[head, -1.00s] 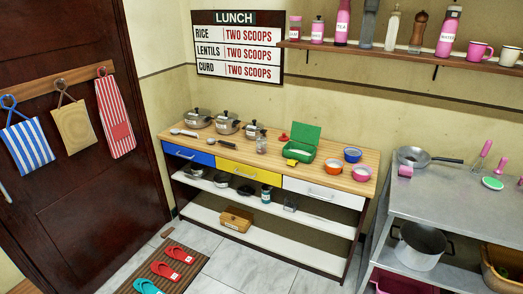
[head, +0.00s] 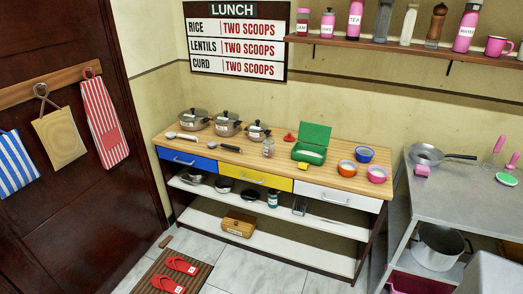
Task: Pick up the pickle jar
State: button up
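No label in view reads pickle, so I cannot tell for sure which jar is the pickle jar. A small jar with a dark blue body and a white label (head: 273,198) stands upright on the upper white shelf under the drawers. A clear glass jar (head: 268,147) stands on the wooden counter, right of the pots. Two small pink-lidded jars, one labelled jam (head: 302,22) and one beside it (head: 327,23), stand on the high wall shelf. My gripper is not in view.
The wooden counter (head: 220,153) holds pots, spoons, a green open box (head: 313,142) and bowls (head: 347,168). A metal table (head: 470,190) with a pan stands at right. Red slippers (head: 182,265) lie on a floor mat. Grey tiles before the counter are partly clear.

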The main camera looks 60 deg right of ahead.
aim_at(268, 145)
jog(key=z, duration=0.1)
jog(key=i, duration=0.95)
jog(key=z, duration=0.2)
